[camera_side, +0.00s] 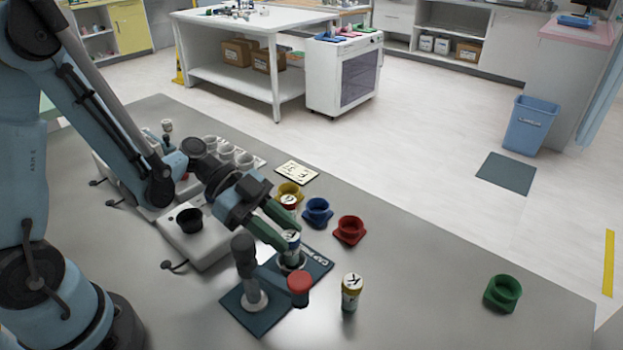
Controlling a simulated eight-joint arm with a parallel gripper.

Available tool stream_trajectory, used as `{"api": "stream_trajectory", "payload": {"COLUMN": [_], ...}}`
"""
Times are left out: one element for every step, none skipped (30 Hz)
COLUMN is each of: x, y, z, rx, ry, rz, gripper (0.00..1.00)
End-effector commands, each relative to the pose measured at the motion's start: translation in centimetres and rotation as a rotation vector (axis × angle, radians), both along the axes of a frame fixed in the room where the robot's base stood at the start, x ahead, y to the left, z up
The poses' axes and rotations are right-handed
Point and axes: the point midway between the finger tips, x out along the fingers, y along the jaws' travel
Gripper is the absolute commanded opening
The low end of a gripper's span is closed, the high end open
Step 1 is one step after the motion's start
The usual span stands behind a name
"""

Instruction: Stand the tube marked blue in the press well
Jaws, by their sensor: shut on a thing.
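My gripper (287,231) is shut on a white-topped tube (291,246) with a blue band. The tube is upright, over the press well (292,264). Its lower end meets the well's pale rim in this view, and I cannot tell whether it rests inside or hangs just above. The press (245,310) is a dark teal plate with a grey post and a red knob (299,284) in front of the well. The gripper fingers partly hide the tube's upper left side.
A yellow-banded tube (351,292) stands on the table to the right. Yellow (289,188), blue (318,211), red (349,230) and green (503,293) holders stand around; the yellow one has a tube at it. A black cup (189,220) sits on a pale device at left.

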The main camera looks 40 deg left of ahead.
Motion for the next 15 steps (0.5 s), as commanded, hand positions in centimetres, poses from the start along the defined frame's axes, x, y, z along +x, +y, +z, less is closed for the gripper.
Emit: {"api": "stream_trajectory", "payload": {"x": [0.01, 0.01, 0.01, 0.01, 0.01, 0.0, 0.0, 0.0, 0.0, 0.0, 0.0, 0.0, 0.0, 0.0, 0.0], "y": [0.0, 0.0, 0.0, -0.01, 0.0, 0.0, -0.01, 0.0, 0.0, 0.0, 0.0, 0.0, 0.0, 0.01, 0.05], "z": [-0.09, -0.15, -0.22, -0.28, -0.27, -0.26, -0.26, -0.25, -0.25, -0.25, -0.25, -0.25, -0.25, -0.25, -0.22], "rx": [0.0, 0.0, 0.0, 0.0, 0.0, 0.0, 0.0, 0.0, 0.0, 0.0, 0.0, 0.0, 0.0, 0.0, 0.0], "ry": [0.0, 0.0, 0.0, 0.0, 0.0, 0.0, 0.0, 0.0, 0.0, 0.0, 0.0, 0.0, 0.0, 0.0, 0.0], "rz": [0.0, 0.0, 0.0, 0.0, 0.0, 0.0, 0.0, 0.0, 0.0, 0.0, 0.0, 0.0, 0.0, 0.0, 0.0], "gripper": [0.03, 0.03, 0.03, 0.03, 0.36, 0.42, 0.43, 0.43, 0.43, 0.43, 0.43, 0.43, 0.43, 0.43, 0.43]}}
